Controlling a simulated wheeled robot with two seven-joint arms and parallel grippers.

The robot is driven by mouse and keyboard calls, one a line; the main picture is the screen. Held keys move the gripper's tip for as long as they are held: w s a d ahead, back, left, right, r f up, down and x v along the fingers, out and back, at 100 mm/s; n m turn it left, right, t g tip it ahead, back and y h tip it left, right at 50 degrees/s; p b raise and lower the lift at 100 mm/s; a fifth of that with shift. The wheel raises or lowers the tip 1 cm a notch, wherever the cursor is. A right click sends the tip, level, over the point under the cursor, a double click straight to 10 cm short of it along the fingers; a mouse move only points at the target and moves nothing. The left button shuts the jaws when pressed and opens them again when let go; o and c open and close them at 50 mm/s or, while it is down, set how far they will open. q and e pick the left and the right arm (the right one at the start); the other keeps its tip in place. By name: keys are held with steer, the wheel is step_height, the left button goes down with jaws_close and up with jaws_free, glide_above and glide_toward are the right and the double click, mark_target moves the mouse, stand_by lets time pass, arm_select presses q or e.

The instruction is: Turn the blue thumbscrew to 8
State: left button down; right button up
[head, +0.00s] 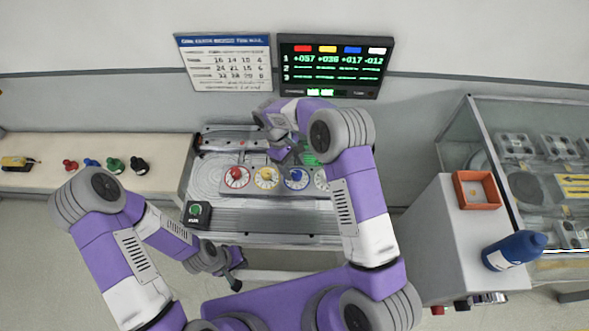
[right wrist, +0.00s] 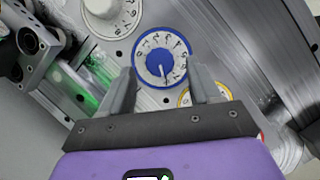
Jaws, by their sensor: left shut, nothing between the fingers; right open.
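The blue thumbscrew (head: 297,178) is a white numbered dial with a blue rim and hub, on a metal plate in a row with other dials. In the right wrist view the blue thumbscrew (right wrist: 157,50) lies just beyond and between my right gripper's open fingers (right wrist: 163,75). In the head view my right gripper (head: 285,152) is over the plate, just behind the blue and yellow dials. My left gripper (head: 236,268) is shut and empty, low in front of the bench.
Red (head: 237,177), yellow (head: 266,178) and white (head: 321,180) dials flank the blue one. A green-button box (head: 197,213) is at the bench's front left. The wall display (head: 335,65) shows +017 under blue. A grey cabinet (head: 445,245) stands to the right.

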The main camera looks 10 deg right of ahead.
steer(key=v, duration=0.5)
steer(key=shift+w+a+r, duration=0.1)
steer(key=shift+r, duration=0.2)
